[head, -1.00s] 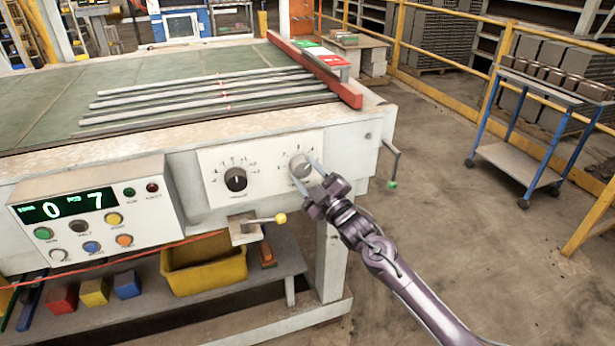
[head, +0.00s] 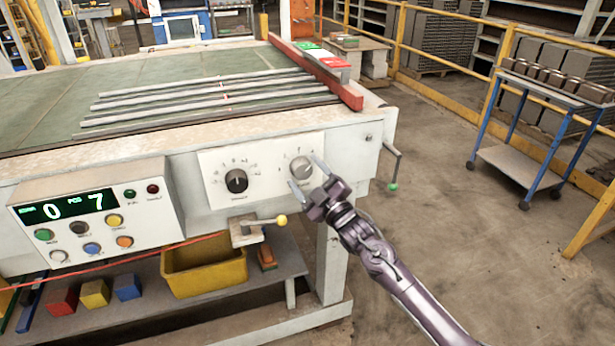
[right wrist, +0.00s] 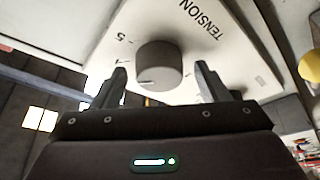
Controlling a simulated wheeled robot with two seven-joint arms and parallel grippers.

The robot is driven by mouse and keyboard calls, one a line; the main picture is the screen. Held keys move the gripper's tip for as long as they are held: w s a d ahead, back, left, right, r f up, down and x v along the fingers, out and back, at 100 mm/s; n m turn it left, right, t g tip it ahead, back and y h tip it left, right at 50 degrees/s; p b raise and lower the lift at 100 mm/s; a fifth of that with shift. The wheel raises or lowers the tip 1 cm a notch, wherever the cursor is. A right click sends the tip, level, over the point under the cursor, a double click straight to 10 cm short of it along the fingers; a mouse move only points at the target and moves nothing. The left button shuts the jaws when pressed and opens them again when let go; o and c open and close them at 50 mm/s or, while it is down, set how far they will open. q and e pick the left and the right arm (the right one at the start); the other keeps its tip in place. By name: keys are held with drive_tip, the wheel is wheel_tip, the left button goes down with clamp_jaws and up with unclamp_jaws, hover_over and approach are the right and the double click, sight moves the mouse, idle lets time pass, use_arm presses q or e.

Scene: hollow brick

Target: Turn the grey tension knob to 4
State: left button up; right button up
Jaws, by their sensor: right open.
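The grey tension knob (head: 301,168) sits on the right half of a white dial panel (head: 268,180), right of a black knob. In the right wrist view the knob (right wrist: 159,64) stands between my finger tips, with a visible gap on each side. A dark pointer line on it points to the lower left, towards the scale's 4 and 5 side; the exact reading is unclear. The printed word TENSION is upside down there. My right gripper (head: 306,173) is open in front of the knob, fingers either side of it. My left gripper is not in view.
The black knob (head: 236,181) is close by on the left. A yellow-tipped lever (head: 281,220) sticks out below the panel, and a green-tipped crank (head: 393,186) hangs at the table's right corner. A display box (head: 95,215) reads 0 and 7.

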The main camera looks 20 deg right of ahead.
drive_tip(key=v, duration=0.7)
drive_tip(key=shift+s+d+b, duration=0.15)
drive_tip(key=shift+s+b, duration=0.2)
drive_tip(key=shift+b, duration=0.05)
drive_tip(key=shift+f, duration=0.1)
